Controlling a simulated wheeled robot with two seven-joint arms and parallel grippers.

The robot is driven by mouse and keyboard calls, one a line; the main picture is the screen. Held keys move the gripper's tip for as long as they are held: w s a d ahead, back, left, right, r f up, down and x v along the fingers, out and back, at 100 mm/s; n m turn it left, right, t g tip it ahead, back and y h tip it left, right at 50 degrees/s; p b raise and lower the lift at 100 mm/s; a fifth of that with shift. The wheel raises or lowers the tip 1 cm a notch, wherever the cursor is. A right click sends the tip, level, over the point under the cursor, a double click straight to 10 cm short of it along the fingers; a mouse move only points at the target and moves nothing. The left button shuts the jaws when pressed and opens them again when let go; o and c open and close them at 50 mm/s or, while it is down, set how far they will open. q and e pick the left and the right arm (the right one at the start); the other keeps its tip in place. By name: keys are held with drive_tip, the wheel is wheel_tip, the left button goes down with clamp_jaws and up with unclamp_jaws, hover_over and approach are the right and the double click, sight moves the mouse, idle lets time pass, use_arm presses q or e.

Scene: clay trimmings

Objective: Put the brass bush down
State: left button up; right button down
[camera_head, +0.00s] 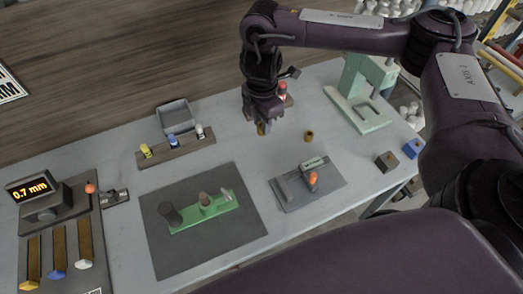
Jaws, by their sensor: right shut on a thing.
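My right gripper (263,116) points down above the back middle of the pale table. It is shut on a small brass bush (261,129), whose lower end shows below the fingers. The picture is too small to tell whether the bush touches the table. A second small brass-coloured ring (308,136) stands on the table just right of the gripper. My left gripper is not in view.
A rack with coloured-top pieces (177,149) and a grey tray (173,116) stand left of the gripper. A green fixture (203,211) sits on a dark mat (165,258). A grey fixture (290,188) stands in front, a pale green press (362,91) at right.

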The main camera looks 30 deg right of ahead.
wheel_tip(320, 180, down, 8)
drive_tip(key=shift+f+b, duration=0.2)
drive_tip(key=shift+b, duration=0.8)
drive_tip(key=shift+f+b, duration=0.65)
drive_tip(key=shift+f, duration=1.35)
drive_tip(key=shift+f, duration=0.15)
drive_tip(key=c, duration=1.1)
unclamp_jaws()
drive_tip(key=shift+c, duration=0.2)
wheel_tip(320, 180, up, 12)
drive_tip(key=p, duration=0.3)
drive_tip(key=shift+r, duration=0.2)
